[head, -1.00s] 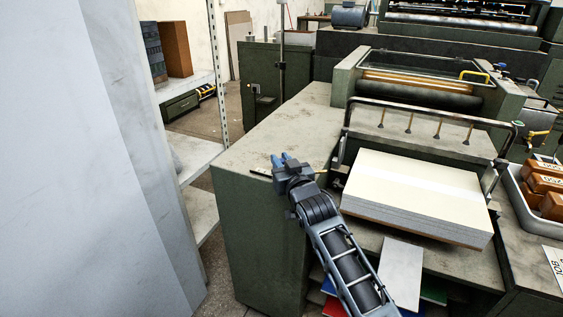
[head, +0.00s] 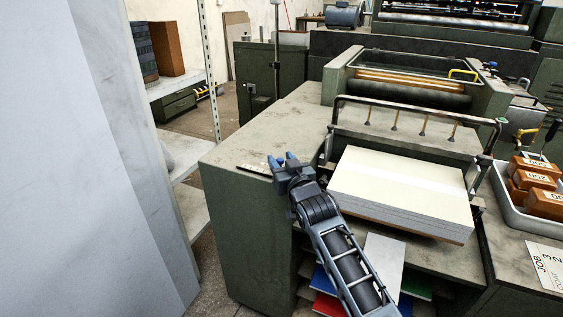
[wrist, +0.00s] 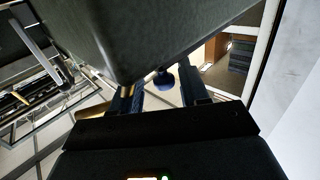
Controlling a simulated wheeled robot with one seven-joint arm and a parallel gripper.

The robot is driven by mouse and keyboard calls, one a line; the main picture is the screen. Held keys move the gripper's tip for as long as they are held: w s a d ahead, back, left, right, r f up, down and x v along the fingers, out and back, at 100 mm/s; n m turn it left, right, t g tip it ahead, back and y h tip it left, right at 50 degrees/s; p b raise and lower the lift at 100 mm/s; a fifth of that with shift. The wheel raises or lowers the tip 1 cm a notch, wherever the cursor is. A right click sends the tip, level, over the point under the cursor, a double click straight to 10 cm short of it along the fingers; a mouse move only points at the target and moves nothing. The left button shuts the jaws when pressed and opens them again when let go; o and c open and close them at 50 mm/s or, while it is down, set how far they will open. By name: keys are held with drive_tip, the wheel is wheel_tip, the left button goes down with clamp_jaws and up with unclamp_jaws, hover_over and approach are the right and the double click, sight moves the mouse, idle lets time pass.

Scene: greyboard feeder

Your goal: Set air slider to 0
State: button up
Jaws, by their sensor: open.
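My gripper (head: 284,160) is open over the left part of the feeder's top (head: 232,148), its blue fingertips pointing away from me. A small dark strip with pale marks (head: 252,169), which may be the air slider's scale, lies on that top just left of the gripper. The gripper hides part of this area, and no setting can be read. In the wrist view the two fingers (wrist: 161,88) stand apart, with a dark blue round knob (wrist: 163,79) showing between them. I cannot tell whether the fingers touch it.
A stack of pale board (head: 400,190) sits right of my arm under a dark bar frame (head: 420,108). A tray with orange-brown blocks (head: 530,185) is at the far right. A pale upright panel (head: 80,150) stands at the left.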

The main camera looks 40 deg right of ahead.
drive_tip(key=v, duration=0.7)
drive_tip(key=shift+s+a+b, duration=0.2)
drive_tip(key=shift+s+b, duration=0.1)
drive_tip(key=shift+s, duration=0.05)
idle(0.4)
drive_tip(key=s+a+f+n+y, duration=0.1)
drive_tip(key=s+a+f+y, duration=0.15)
drive_tip(key=s+a, duration=0.65)
drive_tip(key=s+a+f+n+y, duration=0.2)
drive_tip(key=s+a+f, duration=0.3)
drive_tip(key=s, duration=0.6)
drive_tip(key=s+a+r+n+y, duration=0.1)
drive_tip(key=s+a+r, duration=0.3)
drive_tip(key=s, duration=0.5)
drive_tip(key=s+a+r+n+g+y, duration=0.1)
drive_tip(key=s+a+r, duration=0.3)
drive_tip(key=s, duration=0.6)
drive_tip(key=shift+a+g+y, duration=0.25)
drive_tip(key=shift+g+y, duration=0.05)
drive_tip(key=shift+y, duration=0.25)
drive_tip(key=shift+s, duration=0.1)
